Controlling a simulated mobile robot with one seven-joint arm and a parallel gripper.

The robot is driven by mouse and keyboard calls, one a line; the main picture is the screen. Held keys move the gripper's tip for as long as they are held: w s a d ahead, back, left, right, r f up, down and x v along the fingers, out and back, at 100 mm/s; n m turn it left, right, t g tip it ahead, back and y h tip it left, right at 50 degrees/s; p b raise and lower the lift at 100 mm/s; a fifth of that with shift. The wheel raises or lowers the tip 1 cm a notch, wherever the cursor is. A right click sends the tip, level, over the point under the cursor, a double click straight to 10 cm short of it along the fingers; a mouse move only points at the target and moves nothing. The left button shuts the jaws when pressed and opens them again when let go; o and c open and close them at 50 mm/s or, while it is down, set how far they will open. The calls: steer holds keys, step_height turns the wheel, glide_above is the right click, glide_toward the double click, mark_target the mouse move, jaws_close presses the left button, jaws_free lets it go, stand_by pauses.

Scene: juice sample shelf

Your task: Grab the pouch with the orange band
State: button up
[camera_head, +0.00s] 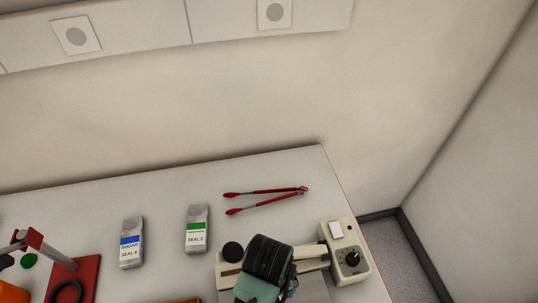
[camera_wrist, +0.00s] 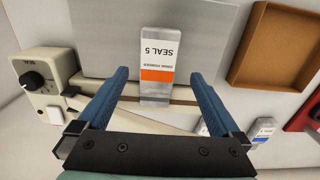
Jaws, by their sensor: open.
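The pouch with the orange band (camera_wrist: 158,60), labelled "SEAL 5", shows in the wrist view between my two blue fingers. My gripper (camera_wrist: 160,74) is open, with a finger on each side of the pouch and visible gaps on both sides. The pouch's silver end lies over a grey metal plate (camera_wrist: 101,38), and its lower end is by the cream bar of the sealing machine (camera_wrist: 40,75). In the head view my dark wrist and teal arm (camera_head: 265,268) cover part of the machine (camera_head: 345,250), and the orange-banded pouch is hidden there.
Red-tipped tongs (camera_head: 265,198) lie behind. A red stand (camera_head: 85,275) is at left. A brown tray (camera_wrist: 238,75) shows in the wrist view.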

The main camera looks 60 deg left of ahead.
steer(key=shift+w+a+f+p, duration=0.15)
steer(key=shift+f+p, duration=0.25)
steer(key=shift+f, duration=1.25)
steer(key=shift+w+a+f+p, duration=0.1)
steer(key=shift+f+p, duration=0.3)
steer(key=shift+f, duration=1.25)
steer(key=c, duration=1.5)
steer(key=shift+r, duration=0.15)
